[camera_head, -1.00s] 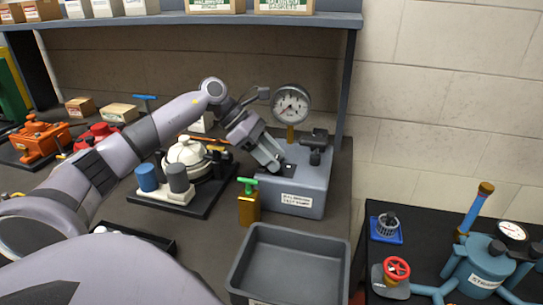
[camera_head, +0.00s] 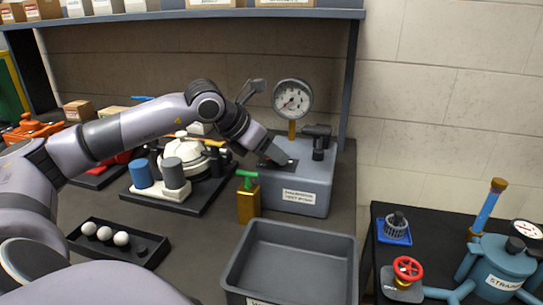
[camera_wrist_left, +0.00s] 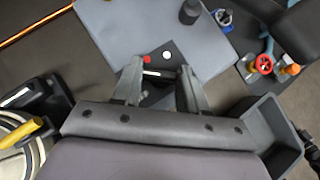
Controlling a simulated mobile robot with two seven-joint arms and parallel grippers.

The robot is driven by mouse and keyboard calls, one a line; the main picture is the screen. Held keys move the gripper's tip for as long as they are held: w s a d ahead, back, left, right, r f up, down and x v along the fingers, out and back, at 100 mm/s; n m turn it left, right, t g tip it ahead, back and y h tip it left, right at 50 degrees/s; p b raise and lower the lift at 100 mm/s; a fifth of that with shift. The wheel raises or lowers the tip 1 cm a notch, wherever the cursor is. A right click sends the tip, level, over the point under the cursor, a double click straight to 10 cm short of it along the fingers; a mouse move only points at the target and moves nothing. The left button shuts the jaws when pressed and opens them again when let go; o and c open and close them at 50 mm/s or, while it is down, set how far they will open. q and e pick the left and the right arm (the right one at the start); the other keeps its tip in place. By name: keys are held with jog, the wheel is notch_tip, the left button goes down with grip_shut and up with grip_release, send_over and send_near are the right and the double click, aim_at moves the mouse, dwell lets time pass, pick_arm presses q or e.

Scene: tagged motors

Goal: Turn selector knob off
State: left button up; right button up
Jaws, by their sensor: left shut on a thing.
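The grey-blue test unit (camera_head: 300,184) stands on the bench with a round gauge (camera_head: 292,97) on a brass stem. A dark plate (camera_wrist_left: 163,90) on its top carries a red dot and a white dot. My left gripper (camera_head: 279,158) reaches down onto this plate from the left. In the left wrist view the left gripper (camera_wrist_left: 160,82) has a finger on each side of the dark selector knob (camera_wrist_left: 156,74), which shows a pale line, and is shut on it. The knob is hidden by the gripper in the head view. My right gripper is not in view.
A brass block with a green handle (camera_head: 248,182) stands just in front of the unit. A black lever fitting (camera_head: 318,140) rises from its top. An empty grey bin (camera_head: 238,262) is in front. A white-domed assembly (camera_head: 184,152) is left. A shelf (camera_head: 200,14) hangs above.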

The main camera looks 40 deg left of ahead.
pick_arm(q)
jog(key=n+y, duration=0.2)
jog(key=n, duration=0.1)
jog(key=n+y+b, duration=0.1)
jog(key=shift+d, duration=0.3)
jog(key=shift+d+n+g+y, duration=0.1)
jog(key=shift+n+g+y, duration=0.3)
jog(key=shift+n+y, duration=1.35)
jog(key=shift+s+n, duration=0.1)
jog(key=shift+n, duration=0.35)
jog(key=o, duration=1.1)
jog(key=shift+c, duration=0.2)
jog(key=v, duration=0.7)
jog(key=shift+r, duration=0.1)
